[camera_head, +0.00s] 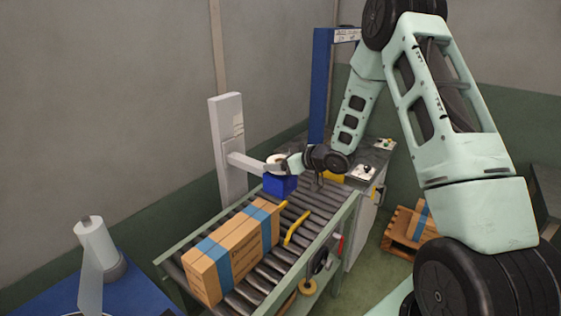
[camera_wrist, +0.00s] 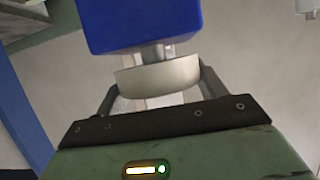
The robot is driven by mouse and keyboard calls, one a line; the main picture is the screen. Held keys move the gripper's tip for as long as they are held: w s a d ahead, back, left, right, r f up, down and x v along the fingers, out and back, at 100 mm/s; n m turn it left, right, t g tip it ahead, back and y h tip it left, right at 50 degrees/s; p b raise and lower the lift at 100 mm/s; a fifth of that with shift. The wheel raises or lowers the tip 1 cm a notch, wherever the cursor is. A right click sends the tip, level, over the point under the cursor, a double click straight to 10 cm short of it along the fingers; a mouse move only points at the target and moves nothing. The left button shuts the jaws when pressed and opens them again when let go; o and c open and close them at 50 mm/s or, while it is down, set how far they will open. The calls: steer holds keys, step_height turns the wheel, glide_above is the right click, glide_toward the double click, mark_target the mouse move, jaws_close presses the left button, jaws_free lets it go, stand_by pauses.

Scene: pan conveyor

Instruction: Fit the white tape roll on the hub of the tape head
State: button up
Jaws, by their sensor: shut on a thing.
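The tape head shows as a blue block (camera_head: 280,185) on the white post's arm, over the conveyor. In the wrist view the blue block (camera_wrist: 140,22) has a short grey hub (camera_wrist: 156,54) that meets the white tape roll (camera_wrist: 158,82). The roll also shows on top of the tape head in the head view (camera_head: 276,158). My gripper (camera_wrist: 158,92) is shut on the roll, with a finger at each side. The roll looks in line with the hub, slightly tilted in the wrist view. How far the hub enters the roll is hidden.
A cardboard box (camera_head: 228,257) with blue tape lies on the roller conveyor (camera_head: 262,283). A white post (camera_head: 228,135) stands behind the tape head. Yellow guides (camera_head: 297,228) stick up from the conveyor. A blue table (camera_head: 130,292) is at lower left, a pallet (camera_head: 397,228) at right.

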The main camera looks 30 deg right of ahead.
steer(key=shift+f+b, duration=0.55)
steer(key=shift+f, duration=0.2)
steer(key=o, duration=1.1)
steer(key=b+v, duration=0.2)
steer(key=v, duration=1.5)
steer(key=shift+s, duration=0.25)
